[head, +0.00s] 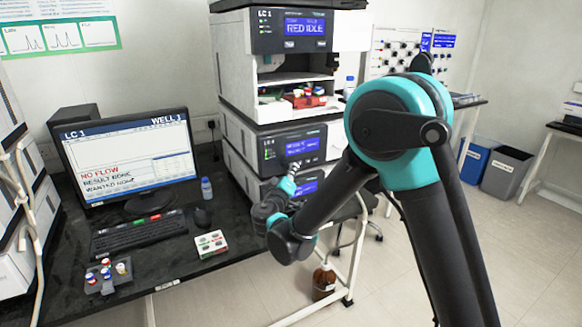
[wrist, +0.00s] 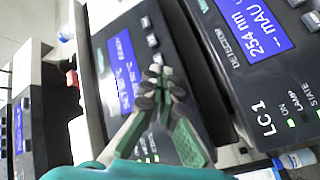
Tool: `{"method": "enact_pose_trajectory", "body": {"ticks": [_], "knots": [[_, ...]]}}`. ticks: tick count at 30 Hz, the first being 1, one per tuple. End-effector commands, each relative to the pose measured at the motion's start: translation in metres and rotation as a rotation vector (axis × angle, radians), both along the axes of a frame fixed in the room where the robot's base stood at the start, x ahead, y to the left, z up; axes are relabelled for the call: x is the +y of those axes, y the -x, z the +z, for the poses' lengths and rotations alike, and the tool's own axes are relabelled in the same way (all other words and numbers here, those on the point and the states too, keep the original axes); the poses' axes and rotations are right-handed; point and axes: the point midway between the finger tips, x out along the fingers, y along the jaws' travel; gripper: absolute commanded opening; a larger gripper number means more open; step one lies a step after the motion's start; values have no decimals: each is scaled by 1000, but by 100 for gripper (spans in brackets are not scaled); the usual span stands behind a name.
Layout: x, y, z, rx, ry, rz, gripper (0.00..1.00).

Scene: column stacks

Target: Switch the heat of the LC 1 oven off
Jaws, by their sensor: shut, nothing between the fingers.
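The LC 1 oven (head: 277,141) is the unit in the middle of the column stack in the head view. Its panel has a lit blue screen (head: 302,147). In the wrist view, turned sideways, the oven's dark panel (wrist: 105,35) fills the middle. Its screen (wrist: 120,72) shows a °C reading too blurred to read. Grey buttons (wrist: 152,40) line the panel beside the screen. My gripper (wrist: 157,82) is shut and empty, its tips over the panel near the end of the button row. I cannot tell if they touch. It also shows before the stack (head: 291,172).
The detector (wrist: 225,50) with a 254 nm screen is directly below the oven. Above are a vial shelf (head: 295,82) and a unit reading RED IDLE (head: 262,32).

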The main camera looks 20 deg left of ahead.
Motion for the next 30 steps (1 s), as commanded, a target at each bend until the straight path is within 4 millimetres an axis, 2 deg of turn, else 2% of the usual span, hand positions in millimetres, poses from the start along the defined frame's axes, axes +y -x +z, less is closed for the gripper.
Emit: {"method": "enact_pose_trajectory", "body": {"ticks": [20, 30], "knots": [[3, -2, 0, 0, 0, 0, 0], [-7, 7, 0, 0, 0, 0, 0]]}}
